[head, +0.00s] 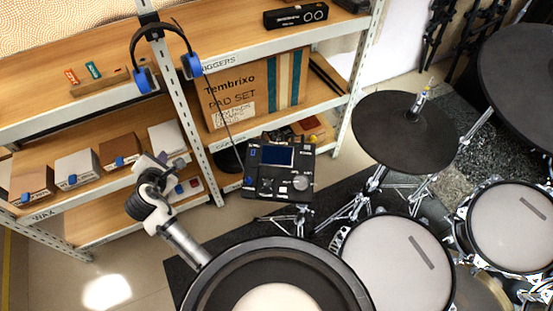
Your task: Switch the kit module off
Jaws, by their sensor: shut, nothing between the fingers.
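The kit module (279,184) is a black box with a lit bluish screen, small buttons and a large round grey dial on its right side. It sits on a stand in front of the shelves. Its power switch is too small to make out. My gripper (176,161) is at the end of my white and grey arm, left of the module and clearly apart from it, in front of the lower shelf. It looks shut and empty. Its fingertips are small and dark here.
Blue-padded headphones (143,79) hang on the shelf post, with a cable running down towards the module. Shelves hold a Tembrixo box (230,92) and several small boxes. Drum pads (396,262) and a black cymbal (404,131) crowd the right.

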